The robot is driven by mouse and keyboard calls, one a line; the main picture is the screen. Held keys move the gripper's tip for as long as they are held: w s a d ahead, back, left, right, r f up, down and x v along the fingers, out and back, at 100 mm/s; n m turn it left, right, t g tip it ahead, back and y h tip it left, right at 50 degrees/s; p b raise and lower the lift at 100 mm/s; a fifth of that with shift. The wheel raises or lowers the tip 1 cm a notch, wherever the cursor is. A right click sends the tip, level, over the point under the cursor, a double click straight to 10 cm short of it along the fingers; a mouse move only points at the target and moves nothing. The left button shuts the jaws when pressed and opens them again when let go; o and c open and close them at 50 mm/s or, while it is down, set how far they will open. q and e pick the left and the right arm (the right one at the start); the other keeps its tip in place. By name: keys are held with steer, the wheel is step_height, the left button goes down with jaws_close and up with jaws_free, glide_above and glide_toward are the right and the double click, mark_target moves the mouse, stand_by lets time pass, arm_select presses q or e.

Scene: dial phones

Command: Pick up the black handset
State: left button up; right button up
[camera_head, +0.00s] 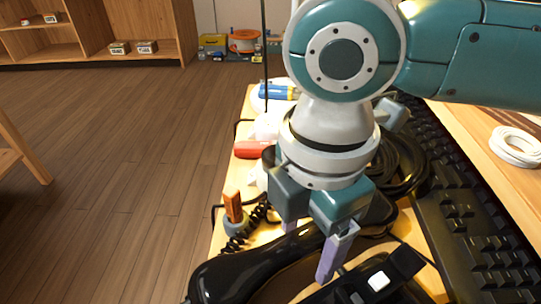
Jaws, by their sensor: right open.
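The glossy black handset (240,270) lies at the bottom middle of the head view, slanting from lower left up to the right. A coiled black cord (243,232) runs beside its left part. My right gripper (314,246) points down over the handset's middle and is open. One purple-grey finger shows on the near side of the handset and the tip of the other shows on the far side, so the handset appears to lie between them. I cannot tell whether either finger touches it. My left gripper is not in view.
A dark device with a white button (378,281) lies close to the near finger. A black keyboard (463,215) is at the right. A red object (250,150), an orange-topped item (233,207) and a white cable coil (515,146) lie on the wooden table. Open floor is at left.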

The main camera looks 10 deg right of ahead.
steer(key=shift+f, duration=0.15)
steer(key=shift+c, duration=0.3)
jaws_close()
stand_by(0.4)
